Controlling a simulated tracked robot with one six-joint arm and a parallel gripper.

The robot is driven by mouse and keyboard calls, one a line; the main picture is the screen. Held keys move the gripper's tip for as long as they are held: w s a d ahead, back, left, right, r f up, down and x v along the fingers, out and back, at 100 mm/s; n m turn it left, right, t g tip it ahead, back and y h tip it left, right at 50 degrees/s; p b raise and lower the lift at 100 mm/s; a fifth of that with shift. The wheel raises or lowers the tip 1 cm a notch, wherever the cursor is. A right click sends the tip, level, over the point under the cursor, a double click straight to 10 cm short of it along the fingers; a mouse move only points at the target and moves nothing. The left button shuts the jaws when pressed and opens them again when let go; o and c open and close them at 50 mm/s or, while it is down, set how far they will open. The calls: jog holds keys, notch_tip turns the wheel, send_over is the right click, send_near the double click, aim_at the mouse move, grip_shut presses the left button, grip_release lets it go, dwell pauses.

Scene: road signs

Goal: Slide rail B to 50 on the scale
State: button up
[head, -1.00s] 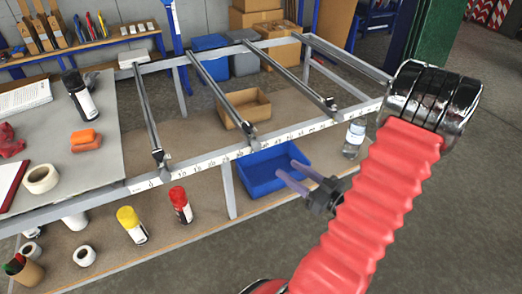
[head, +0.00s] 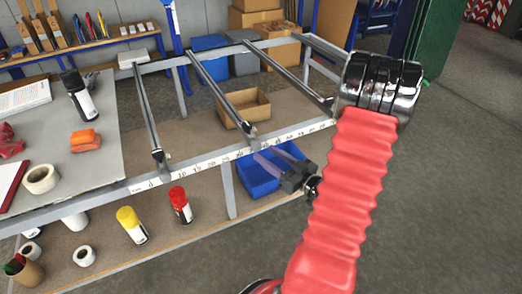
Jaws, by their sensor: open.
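Three grey rails cross the metal frame: a left rail (head: 146,110), a middle rail (head: 222,95) and a right rail (head: 288,75). I cannot read letters on them, so which one is rail B cannot be told. The white scale strip (head: 205,163) runs along the front bar, its numbers rising to the right; most are too small to read. The left rail's front end is near the low numbers, the middle rail's around the strip's middle. My gripper (head: 262,160) is open and empty, its fingers pointing left just below the middle rail's front end (head: 253,143), apparently apart from it.
A blue bin (head: 257,182) on the lower shelf lies behind my gripper in the picture. A cardboard box (head: 244,106) sits beneath the rails. My arm covers the scale's right end.

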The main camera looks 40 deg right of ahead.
aim_at(260, 149)
jog(key=shift+w+a, duration=0.1)
jog(key=shift+w, duration=1.9)
jog(key=shift+c, duration=0.3)
grip_shut()
